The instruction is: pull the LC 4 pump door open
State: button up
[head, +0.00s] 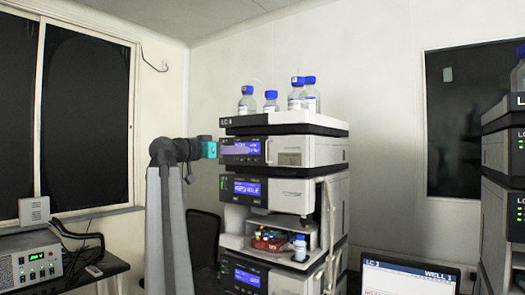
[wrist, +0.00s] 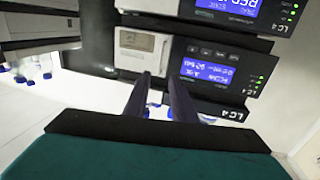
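The LC 4 stack stands in the middle of the head view. Its top module has a blue display (head: 240,148) on the left and a white door (head: 288,152) on the right, with a pale curved handle (head: 267,150) between them. The door looks closed. The door also shows in the upside-down wrist view (wrist: 138,45). My gripper (head: 209,149) is at the left of this module in the head view; its fingertips are hidden there. In the wrist view my gripper's dark fingers (wrist: 159,82) are apart, pointing at the handle side of the door. Contact cannot be told.
Bottles with blue caps (head: 303,95) stand on the tray (head: 283,122) above the module. A second module (head: 290,195) and an open bay with vials (head: 270,240) are below. Another stack (head: 500,190) is at right, a laptop screen (head: 410,277) in front.

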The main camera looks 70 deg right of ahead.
jog(key=p+x, duration=0.3)
jog(key=x, duration=0.9)
grip_shut()
dwell(1.3)
